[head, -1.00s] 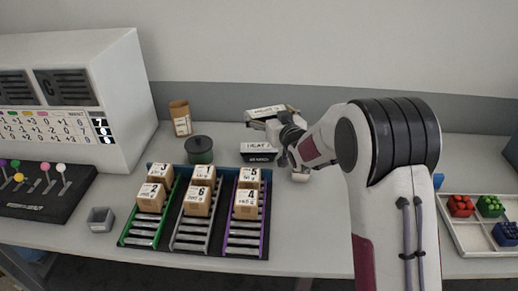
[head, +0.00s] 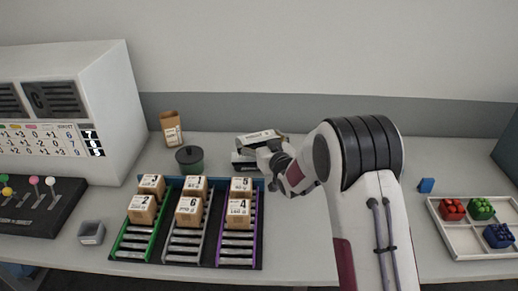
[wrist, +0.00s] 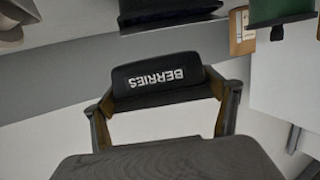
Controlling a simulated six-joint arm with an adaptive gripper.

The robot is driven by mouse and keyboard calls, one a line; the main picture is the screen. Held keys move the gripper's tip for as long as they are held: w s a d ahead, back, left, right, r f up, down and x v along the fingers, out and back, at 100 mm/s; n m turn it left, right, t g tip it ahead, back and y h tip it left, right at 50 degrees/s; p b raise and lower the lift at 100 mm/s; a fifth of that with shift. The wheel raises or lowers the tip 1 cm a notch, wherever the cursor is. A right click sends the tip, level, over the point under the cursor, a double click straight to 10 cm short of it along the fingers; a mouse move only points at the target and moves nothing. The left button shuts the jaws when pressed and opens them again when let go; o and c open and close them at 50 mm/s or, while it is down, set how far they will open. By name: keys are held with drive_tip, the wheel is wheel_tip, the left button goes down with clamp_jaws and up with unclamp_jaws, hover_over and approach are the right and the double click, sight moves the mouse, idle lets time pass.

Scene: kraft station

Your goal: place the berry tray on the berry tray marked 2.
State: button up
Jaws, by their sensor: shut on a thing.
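My gripper (wrist: 162,115) is shut on a black berry tray (wrist: 165,78). Its BERRIES lettering is upside down in the wrist view. In the head view the held tray (head: 258,137) shows a pale top, just above another pale-topped tray (head: 243,158) with a dark front. The two overlap closely, and I cannot tell whether they touch. My gripper (head: 272,155) partly hides the lower tray from the right. The lower tray's marking is not readable now. A dark shape (wrist: 170,18) at the top of the wrist view may be the lower tray.
A roller rack (head: 187,252) with several numbered cartons is in front. A divided tray (head: 450,235) of coloured pieces and a blue block (head: 426,185) lie right.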

drive_tip(key=shift+f, duration=1.85)
drive_tip(key=shift+f, duration=0.1)
drive_tip(key=o, duration=1.2)
drive_tip(key=v, duration=1.2)
